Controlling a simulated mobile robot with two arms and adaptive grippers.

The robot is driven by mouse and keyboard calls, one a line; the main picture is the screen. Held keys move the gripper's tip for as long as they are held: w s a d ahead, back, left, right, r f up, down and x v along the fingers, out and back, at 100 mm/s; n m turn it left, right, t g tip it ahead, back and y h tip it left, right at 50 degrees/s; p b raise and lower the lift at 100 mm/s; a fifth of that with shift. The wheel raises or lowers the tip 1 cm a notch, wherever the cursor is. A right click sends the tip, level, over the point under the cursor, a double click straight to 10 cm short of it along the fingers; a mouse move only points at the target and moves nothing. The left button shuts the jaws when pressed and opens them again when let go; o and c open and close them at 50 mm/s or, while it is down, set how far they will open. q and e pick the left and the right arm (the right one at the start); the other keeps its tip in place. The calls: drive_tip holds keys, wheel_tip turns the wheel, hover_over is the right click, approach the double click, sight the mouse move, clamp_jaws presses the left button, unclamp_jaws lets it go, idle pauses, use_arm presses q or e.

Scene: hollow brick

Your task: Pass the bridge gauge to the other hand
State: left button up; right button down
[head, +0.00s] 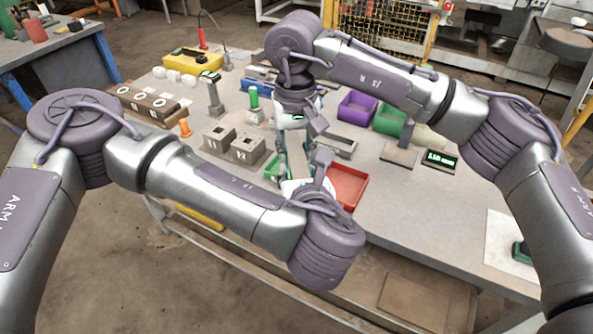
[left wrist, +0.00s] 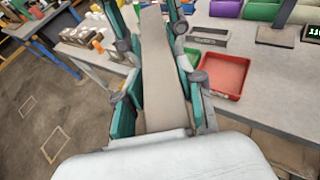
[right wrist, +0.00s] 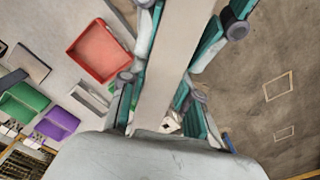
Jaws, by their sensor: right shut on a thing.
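The bridge gauge, a long flat grey-beige bar (head: 297,158), spans between my two grippers above the front of the table. It runs up the middle of the left wrist view (left wrist: 164,75) and of the right wrist view (right wrist: 178,65). My right gripper (head: 296,122) is shut on its far end. My left gripper (head: 308,178) is at the near end, its teal fingers on either side of the bar and seemingly spread. Finger contact there is hard to see. My arms and wrists hide part of the bar in the head view.
A red tray (head: 347,187) lies just right of the grippers. Grey hollow blocks (head: 248,149) stand to the left, with an orange piece (head: 184,127) beyond. Purple (head: 357,107) and green (head: 389,120) bins and a small display (head: 440,160) are to the right. The table's front right is mostly clear.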

use_arm(q)
drive_tip(key=shift+a, duration=0.3)
clamp_jaws()
use_arm(e)
drive_tip(key=shift+w+d, duration=0.1)
drive_tip(key=shift+d, duration=0.15)
use_arm(q)
drive_tip(key=shift+w, duration=0.1)
use_arm(e)
drive_tip(key=c, duration=0.7)
unclamp_jaws()
drive_tip(key=shift+c, duration=0.2)
use_arm(q)
drive_tip(key=shift+d, duration=0.1)
use_arm(e)
drive_tip(key=shift+a, duration=0.1)
